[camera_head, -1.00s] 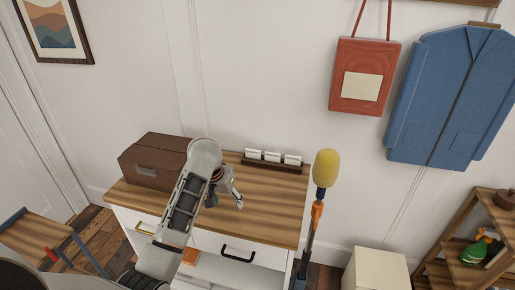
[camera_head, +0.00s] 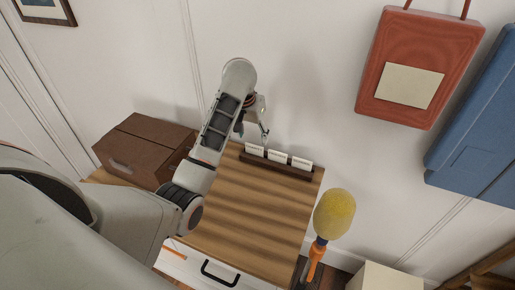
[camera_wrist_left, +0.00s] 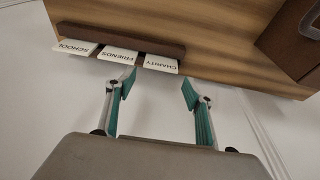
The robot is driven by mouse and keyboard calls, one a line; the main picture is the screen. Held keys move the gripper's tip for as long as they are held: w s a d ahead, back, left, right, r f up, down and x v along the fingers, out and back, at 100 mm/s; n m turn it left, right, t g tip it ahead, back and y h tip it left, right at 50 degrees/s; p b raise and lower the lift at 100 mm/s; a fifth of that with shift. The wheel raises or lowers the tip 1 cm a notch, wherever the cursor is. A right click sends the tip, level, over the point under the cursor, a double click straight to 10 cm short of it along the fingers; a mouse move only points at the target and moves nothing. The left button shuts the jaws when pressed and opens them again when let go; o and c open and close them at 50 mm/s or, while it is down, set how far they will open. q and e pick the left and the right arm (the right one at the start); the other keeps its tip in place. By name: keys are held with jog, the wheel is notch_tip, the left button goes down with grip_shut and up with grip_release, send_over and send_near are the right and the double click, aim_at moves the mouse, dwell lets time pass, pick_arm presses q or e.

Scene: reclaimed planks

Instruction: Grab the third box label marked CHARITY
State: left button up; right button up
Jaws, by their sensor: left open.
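Three white labels stand in a dark wooden holder (camera_head: 275,165) at the back of the wooden-topped cabinet. In the left wrist view they read, upside down, CHARITY (camera_wrist_left: 161,64), FRIENDS (camera_wrist_left: 118,55) and SCHOOL (camera_wrist_left: 74,47). The CHARITY label (camera_head: 255,150) is the leftmost in the head view, on the side of the brown box. My left gripper (camera_wrist_left: 158,82) is open and empty. Its fingertips are just short of the CHARITY label in the left wrist view, with the label roughly between them. In the head view the left gripper (camera_head: 254,130) is just above that label. My right gripper is not in view.
The cabinet top (camera_head: 240,215) is clear in front of the holder. A yellow-headed duster (camera_head: 334,214) stands at its right edge.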

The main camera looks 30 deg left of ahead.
aim_at(254, 146)
pick_arm(q)
jog(key=shift+a+f+b, duration=0.1)
jog(key=shift+f+b, duration=0.3)
jog(key=shift+f, duration=0.55)
jog(key=b+x, duration=0.2)
jog(key=x, duration=0.2)
jog(key=shift+w+f+b, duration=0.15)
jog(key=shift+w+b, duration=0.1)
jog(key=shift+b, duration=0.05)
jog(key=shift+w+f, duration=0.1)
jog(key=shift+f, duration=0.05)
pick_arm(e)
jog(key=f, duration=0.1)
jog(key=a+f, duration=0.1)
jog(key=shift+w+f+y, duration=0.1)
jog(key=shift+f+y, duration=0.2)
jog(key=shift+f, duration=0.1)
pick_arm(q)
jog(key=c, duration=0.4)
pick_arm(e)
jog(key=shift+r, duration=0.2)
